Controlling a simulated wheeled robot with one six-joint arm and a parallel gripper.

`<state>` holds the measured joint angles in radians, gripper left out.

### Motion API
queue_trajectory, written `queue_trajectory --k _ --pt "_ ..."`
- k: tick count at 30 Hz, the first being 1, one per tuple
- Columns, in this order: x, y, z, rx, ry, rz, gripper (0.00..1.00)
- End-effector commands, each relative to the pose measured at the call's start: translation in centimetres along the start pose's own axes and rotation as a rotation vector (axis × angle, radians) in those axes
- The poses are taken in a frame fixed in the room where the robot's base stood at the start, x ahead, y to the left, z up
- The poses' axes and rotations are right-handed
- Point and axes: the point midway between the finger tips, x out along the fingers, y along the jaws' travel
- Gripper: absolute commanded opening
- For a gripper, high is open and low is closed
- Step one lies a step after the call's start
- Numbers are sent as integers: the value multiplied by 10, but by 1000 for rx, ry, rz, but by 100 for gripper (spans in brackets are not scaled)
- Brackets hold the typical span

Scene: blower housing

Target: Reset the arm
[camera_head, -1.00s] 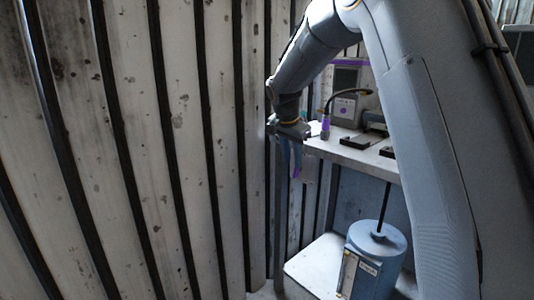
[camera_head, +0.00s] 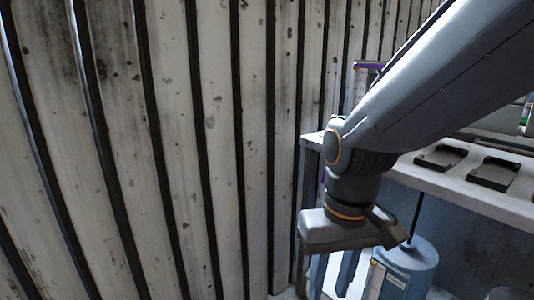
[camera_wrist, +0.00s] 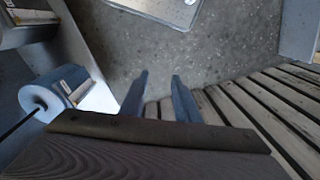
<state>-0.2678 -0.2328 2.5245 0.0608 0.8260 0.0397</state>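My gripper (camera_head: 333,278) hangs below my bent arm in front of the shelf's left end, with its fingers pointing down. In the wrist view my gripper (camera_wrist: 160,76) shows two blue-grey fingers apart, with nothing between them and the floor beyond. It is open and empty. My arm hides part of the shelf and what stands behind it.
A corrugated, stained wall (camera_head: 180,130) fills the left. Concrete floor (camera_wrist: 140,40) lies below the gripper.

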Motion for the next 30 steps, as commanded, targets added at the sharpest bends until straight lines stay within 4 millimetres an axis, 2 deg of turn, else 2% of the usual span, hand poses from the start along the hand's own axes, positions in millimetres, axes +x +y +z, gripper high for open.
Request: queue_trajectory --k 2,17,24,30 --pt "5 -3 20 -41 -11 -11 29" --pt "-33 24 18 49 -13 12 29" --pt "-64 50 24 124 -18 29 29" --pt "-81 69 30 176 -18 39 29"
